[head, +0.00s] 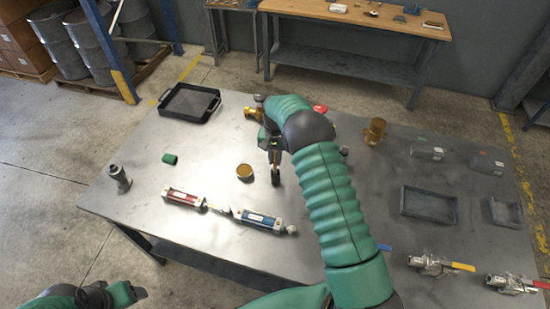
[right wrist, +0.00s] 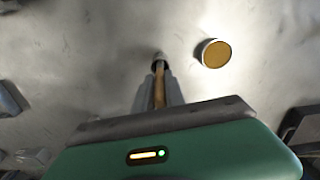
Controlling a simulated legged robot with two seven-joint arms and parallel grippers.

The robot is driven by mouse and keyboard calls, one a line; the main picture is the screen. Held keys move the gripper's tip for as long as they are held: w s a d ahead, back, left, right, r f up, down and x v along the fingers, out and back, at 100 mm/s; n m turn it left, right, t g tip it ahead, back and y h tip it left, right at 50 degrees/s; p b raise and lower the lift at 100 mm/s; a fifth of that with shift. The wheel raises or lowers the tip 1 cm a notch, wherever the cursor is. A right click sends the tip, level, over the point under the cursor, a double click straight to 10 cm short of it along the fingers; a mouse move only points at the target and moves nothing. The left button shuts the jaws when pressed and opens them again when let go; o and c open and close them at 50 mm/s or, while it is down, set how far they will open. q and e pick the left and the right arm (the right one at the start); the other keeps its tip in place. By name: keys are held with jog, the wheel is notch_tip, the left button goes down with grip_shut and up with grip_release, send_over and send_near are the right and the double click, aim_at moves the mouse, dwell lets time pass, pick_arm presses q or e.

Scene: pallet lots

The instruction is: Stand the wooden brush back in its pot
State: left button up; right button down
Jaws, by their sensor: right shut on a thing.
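The wooden brush (right wrist: 159,88) is between the fingers of my right gripper (head: 274,150), which is shut on it. In the head view the brush points down, with its dark end (head: 275,177) low over the table; I cannot tell whether it touches. The pot (head: 245,172), a small round tan-topped cup, stands just left of the brush, apart from it. In the right wrist view the pot (right wrist: 215,53) is to the right of the brush tip. My left gripper (head: 128,294) is at the lower left, off the table; its jaw state is unclear.
A red-labelled unit (head: 184,198) and a blue-labelled unit (head: 262,221) lie in front of the pot. A green cap (head: 170,159) and a metal cylinder (head: 119,177) are left. A black tray (head: 189,103) is at the back. A brass fitting (head: 375,131) stands right of my arm.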

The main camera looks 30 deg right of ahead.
jog(key=shift+f+b, duration=0.6)
jog(key=shift+f, duration=0.4)
jog(key=c, duration=1.3)
grip_release()
jog(key=shift+o, duration=0.3)
jog(key=o, duration=0.4)
jog(key=shift+r, duration=0.1)
jog(key=shift+r+p, duration=3.5)
jog(key=shift+r, duration=2)
